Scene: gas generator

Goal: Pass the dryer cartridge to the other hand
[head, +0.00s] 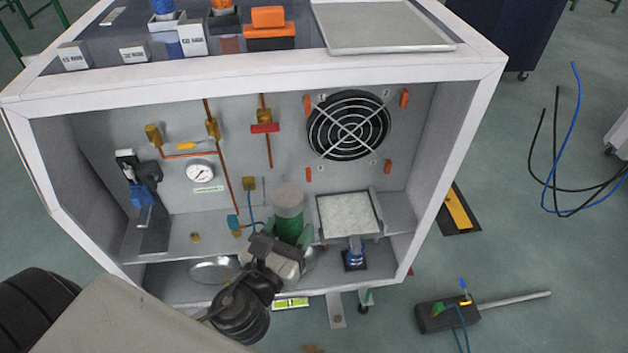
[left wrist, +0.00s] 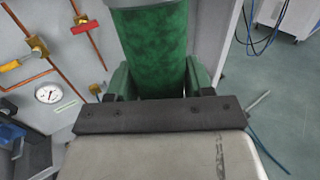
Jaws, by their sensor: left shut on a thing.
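The dryer cartridge is a green cylinder with a grey top (head: 289,208), upright inside the open white cabinet. My left gripper (head: 287,238) comes in from the lower left and is shut on its green lower part. In the left wrist view, the green cartridge body (left wrist: 155,45) stands between the two green fingers of my left gripper (left wrist: 158,82). The cartridge's lower end is hidden behind the gripper in the head view. My right gripper is not in view.
The white cabinet's front frame (head: 270,75) surrounds the work space. Inside are a fan (head: 348,125), a gauge (head: 200,173), copper pipes (head: 223,165), a white filter panel (head: 348,214) and a blue fitting (head: 354,255). A metal dish (head: 214,270) lies lower left. Boxes and a grey tray (head: 385,25) sit on top.

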